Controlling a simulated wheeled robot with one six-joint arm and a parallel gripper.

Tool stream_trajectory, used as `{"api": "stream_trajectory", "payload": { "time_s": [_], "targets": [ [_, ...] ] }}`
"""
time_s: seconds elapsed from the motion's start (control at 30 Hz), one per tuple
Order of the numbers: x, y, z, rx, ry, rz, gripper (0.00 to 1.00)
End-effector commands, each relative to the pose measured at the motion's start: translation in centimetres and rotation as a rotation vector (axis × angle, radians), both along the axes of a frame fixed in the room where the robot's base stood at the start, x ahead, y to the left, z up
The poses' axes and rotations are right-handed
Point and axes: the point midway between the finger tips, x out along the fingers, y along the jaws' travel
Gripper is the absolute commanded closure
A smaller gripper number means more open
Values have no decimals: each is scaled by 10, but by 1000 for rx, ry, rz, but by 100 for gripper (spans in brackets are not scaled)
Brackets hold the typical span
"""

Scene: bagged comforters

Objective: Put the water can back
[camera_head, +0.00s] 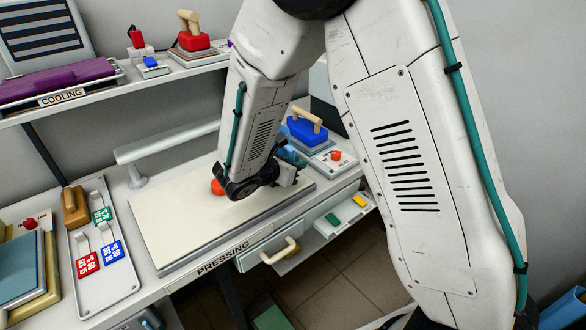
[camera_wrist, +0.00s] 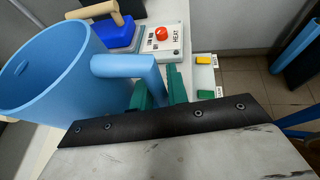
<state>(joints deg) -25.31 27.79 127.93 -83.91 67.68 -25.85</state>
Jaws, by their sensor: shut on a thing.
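The light blue water can (camera_wrist: 50,70) fills the left of the wrist view, with its open top facing up and its handle toward my gripper. My gripper (camera_wrist: 160,88) has green fingers shut on the can's handle (camera_wrist: 128,66). In the head view my gripper (camera_head: 290,176) is over the right end of the pale pressing board (camera_head: 175,225). There the can (camera_head: 288,153) is mostly hidden behind my arm, with only a bit of blue showing. Whether the can touches a surface is unclear.
A blue iron-like block with a wooden handle (camera_head: 307,129) and the HEAT panel (camera_head: 330,158) stand just beyond the can. A tray of coloured tags (camera_head: 105,250) lies left. The COOLING shelf (camera_head: 110,90) runs above.

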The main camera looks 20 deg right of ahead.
Motion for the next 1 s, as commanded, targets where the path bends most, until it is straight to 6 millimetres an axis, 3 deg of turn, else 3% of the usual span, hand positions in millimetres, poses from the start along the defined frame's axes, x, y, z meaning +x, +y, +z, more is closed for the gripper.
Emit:
{"api": "stream_trajectory", "payload": {
  "time_s": [0.13,0.53,0.57,0.6,1.0],
  "targets": [
    [-1,-1,-24,-3,5,0,100],
    [-1,0,-30,-1,2,1,100],
    [-1,0,-30,-2,3,2,76],
    [-1,0,-29,0,3,2,65],
    [-2,3,-25,-1,1,4,62]
  ]
}}
